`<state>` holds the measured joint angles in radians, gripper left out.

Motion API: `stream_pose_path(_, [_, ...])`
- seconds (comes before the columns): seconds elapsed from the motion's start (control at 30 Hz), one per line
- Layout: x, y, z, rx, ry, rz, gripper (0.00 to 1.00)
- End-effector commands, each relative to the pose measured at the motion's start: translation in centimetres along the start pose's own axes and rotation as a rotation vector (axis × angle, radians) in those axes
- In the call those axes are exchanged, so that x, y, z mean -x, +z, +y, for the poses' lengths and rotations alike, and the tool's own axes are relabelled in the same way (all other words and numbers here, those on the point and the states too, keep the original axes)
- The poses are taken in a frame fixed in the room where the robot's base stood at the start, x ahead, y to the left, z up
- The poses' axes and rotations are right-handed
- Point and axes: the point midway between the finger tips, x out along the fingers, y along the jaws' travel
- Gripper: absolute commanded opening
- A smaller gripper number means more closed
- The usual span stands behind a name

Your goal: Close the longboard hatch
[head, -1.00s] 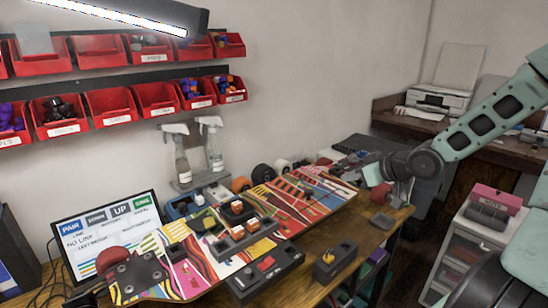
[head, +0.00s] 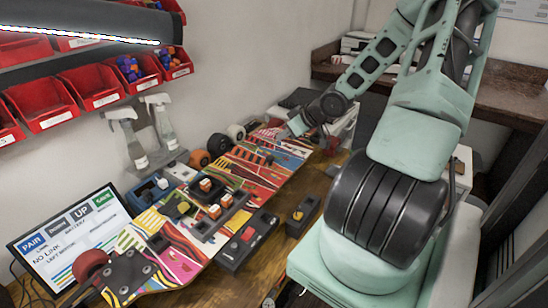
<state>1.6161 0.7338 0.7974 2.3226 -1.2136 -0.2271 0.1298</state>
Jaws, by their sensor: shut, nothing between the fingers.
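The longboard (head: 285,160) lies on the wooden bench with a multicoloured striped deck, running from the lower left to the upper right. Dark modules with orange and white blocks (head: 215,211) sit at its middle. I cannot make out clearly which part of the deck is the hatch or how far it stands open. My gripper (head: 297,125) is small in the head view, above the far right end of the board. It is shut and holds nothing. I cannot tell whether it touches the deck.
A monitor (head: 72,238) stands at the left. Spray bottles (head: 128,140) and loose wheels (head: 219,145) are behind the board. A dark box with a red button (head: 247,236) and a smaller box (head: 304,213) stand in front. Red bins (head: 42,104) hang on the wall.

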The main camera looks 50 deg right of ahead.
Motion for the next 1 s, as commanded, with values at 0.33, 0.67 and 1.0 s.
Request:
stream_pose_path(0.33, [-6.0,1.8,-0.1,-0.001,-0.002,-0.002,0.00])
stream_pose_path(0.67, [-7.0,2.8,-0.1,-0.001,-0.001,0.000,0.00])
stream_pose_path(1.0, [-7.3,3.1,-0.1,-0.001,-0.003,-0.001,0.00])
